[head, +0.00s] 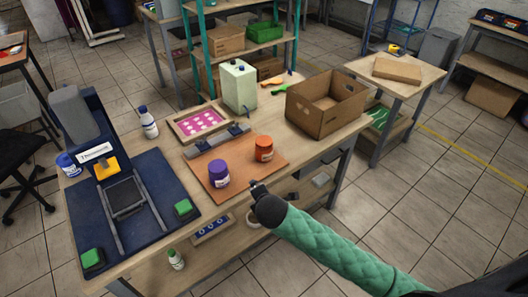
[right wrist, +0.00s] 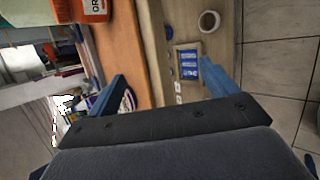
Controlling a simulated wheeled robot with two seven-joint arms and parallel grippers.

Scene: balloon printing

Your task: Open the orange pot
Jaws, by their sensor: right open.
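The orange pot (head: 263,149) stands upright on the brown board (head: 240,182) on the workbench, with an orange top and a pale label. Its lower part also shows at the top left of the right wrist view (right wrist: 95,8). The purple pot (head: 219,173) stands to its left on the same board. My right gripper (head: 257,188) is at the front edge of the board, nearer the camera than the orange pot and apart from it. In the right wrist view its blue fingers (right wrist: 168,85) are spread with nothing between them. My left gripper is out of view.
An open cardboard box (head: 326,103) stands right of the board. A pink-patterned frame (head: 200,123) and a pale green canister (head: 239,86) are behind. A blue press (head: 120,185) fills the left side. The lower shelf holds a cup (right wrist: 209,21).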

